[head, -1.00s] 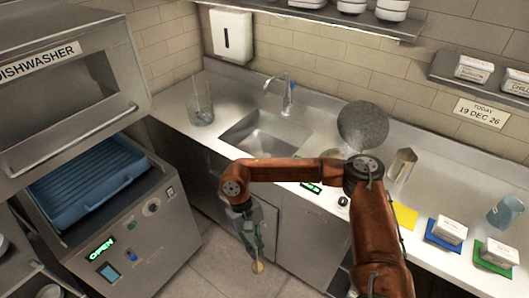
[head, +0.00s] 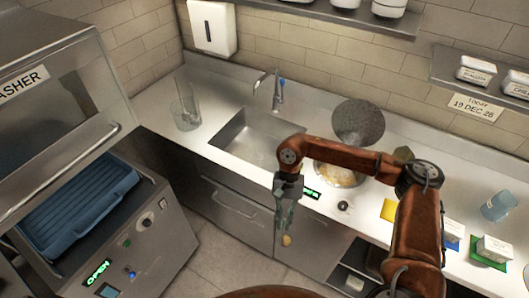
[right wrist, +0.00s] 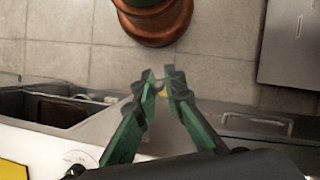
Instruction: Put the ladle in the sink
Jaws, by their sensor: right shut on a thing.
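My right gripper (head: 285,218) hangs in front of the counter's front edge, to the right of and below the sink. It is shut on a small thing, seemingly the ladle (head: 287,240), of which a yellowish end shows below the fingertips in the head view. In the right wrist view the green-sided fingers (right wrist: 160,85) close together, with a bit of yellow between them; the rest of the ladle cannot be made out. The steel sink (head: 232,138) is set into the counter, its basin apparently empty. My left gripper is out of view.
A faucet (head: 275,90) stands behind the sink, and a clear container (head: 186,115) to its left. A sauce well (head: 338,175) with a raised round lid (head: 358,122) is to its right, partly behind my arm. The open dishwasher (head: 150,245) is at left.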

